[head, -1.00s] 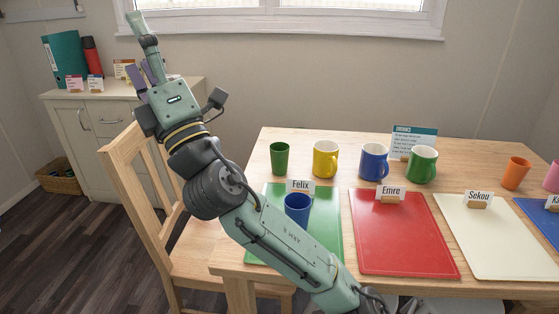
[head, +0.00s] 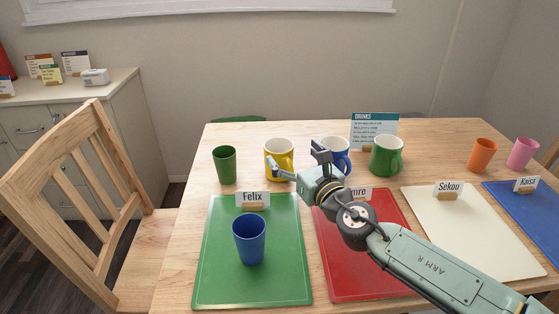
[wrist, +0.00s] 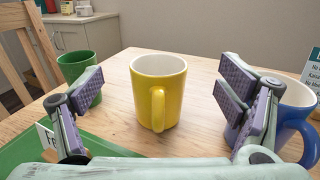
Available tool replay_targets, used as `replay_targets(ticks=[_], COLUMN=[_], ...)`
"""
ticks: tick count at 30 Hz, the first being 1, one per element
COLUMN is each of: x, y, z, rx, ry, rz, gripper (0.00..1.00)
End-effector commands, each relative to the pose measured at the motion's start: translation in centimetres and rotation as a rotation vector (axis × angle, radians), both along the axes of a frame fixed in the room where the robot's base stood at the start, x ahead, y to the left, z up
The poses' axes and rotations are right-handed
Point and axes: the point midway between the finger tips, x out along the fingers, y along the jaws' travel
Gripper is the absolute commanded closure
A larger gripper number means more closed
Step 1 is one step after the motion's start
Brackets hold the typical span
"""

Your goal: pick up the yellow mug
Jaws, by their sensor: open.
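The yellow mug (head: 279,158) stands upright on the wooden table, behind the Felix name card. In the wrist view the yellow mug (wrist: 158,92) is in the middle, with its handle towards me. My gripper (head: 282,178) is just in front of the mug, at the end of the arm reaching in from the right. In the wrist view my gripper (wrist: 162,95) is open, with one purple-padded finger on each side of the mug and clear gaps between. The pads do not appear to touch the mug. My gripper and wrist partly hide the blue mug (head: 343,158).
A green cup (head: 224,165) stands left of the yellow mug; the blue mug is close by on the right, with a green mug (head: 386,156) beyond. A blue cup (head: 249,242) stands on the green mat (head: 210,270). The Felix card (head: 253,199) is nearby.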

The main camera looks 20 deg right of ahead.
Motion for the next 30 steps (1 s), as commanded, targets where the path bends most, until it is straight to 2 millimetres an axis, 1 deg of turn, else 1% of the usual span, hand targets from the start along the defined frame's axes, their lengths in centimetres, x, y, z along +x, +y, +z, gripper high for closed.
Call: replay_targets(ticks=[1,3,6,9,10,12,17,25,27,30], x=[0.0,0.1,0.1,0.1,0.7,1.4,2.4,6.5,7.2,7.6], y=[0.1,0.1,0.0,0.2,0.3,0.3,0.4,0.9,1.0,1.0], z=[-1.1,-2.6,-4.5,-5.9,-5.5,-5.5,-5.5,-5.4,-5.5,-5.6], rx=[0.010,0.010,0.010,0.008,0.004,0.004,0.004,0.005,0.005,0.004], ry=[-0.001,-0.002,-0.002,-0.003,-0.004,-0.003,-0.002,-0.002,-0.002,-0.003], rz=[0.001,0.001,0.000,0.002,0.004,0.004,0.004,0.004,0.004,0.003], gripper=[0.12,0.12,0.12,0.12,0.12,0.12,0.12,0.12,0.12,0.12])
